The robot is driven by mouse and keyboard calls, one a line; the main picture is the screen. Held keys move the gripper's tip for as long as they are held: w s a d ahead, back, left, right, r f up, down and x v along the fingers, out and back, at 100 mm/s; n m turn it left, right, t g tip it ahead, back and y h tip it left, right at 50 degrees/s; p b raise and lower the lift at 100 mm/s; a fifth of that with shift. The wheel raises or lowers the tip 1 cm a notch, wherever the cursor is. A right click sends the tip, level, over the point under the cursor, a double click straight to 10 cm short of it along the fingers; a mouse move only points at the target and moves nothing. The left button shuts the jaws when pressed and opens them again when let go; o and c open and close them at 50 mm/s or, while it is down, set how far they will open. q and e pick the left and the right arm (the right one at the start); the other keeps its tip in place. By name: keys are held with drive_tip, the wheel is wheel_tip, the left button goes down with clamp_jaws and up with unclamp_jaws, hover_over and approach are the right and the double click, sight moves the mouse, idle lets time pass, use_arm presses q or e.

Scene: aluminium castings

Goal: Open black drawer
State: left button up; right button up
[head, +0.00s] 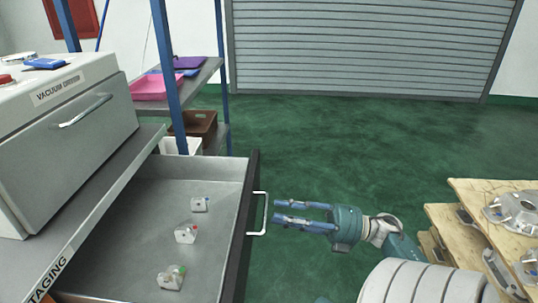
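The black drawer (236,262) is pulled well out from under the bench on the left, so its grey inside shows. Its pale handle (264,214) is on the right side of the black front. My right gripper (276,212) is just to the right of the handle, its two blue fingers pointing left at it with a gap between them. The gripper is open and holds nothing that I can see. Whether a fingertip touches the handle is hard to tell. Several small metal castings (186,234) lie in the drawer. My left gripper is out of view.
A grey vacuum oven (80,140) stands on the bench (108,190) marked STAGING. A blue-post shelf (207,72) with trays stands behind. Wooden pallets (480,222) with castings are at right. Green floor (350,140) is clear up to the shutter (370,45).

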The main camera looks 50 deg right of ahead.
drive_tip(key=v, duration=0.7)
drive_tip(key=shift+s+d, duration=0.1)
idle(0.4)
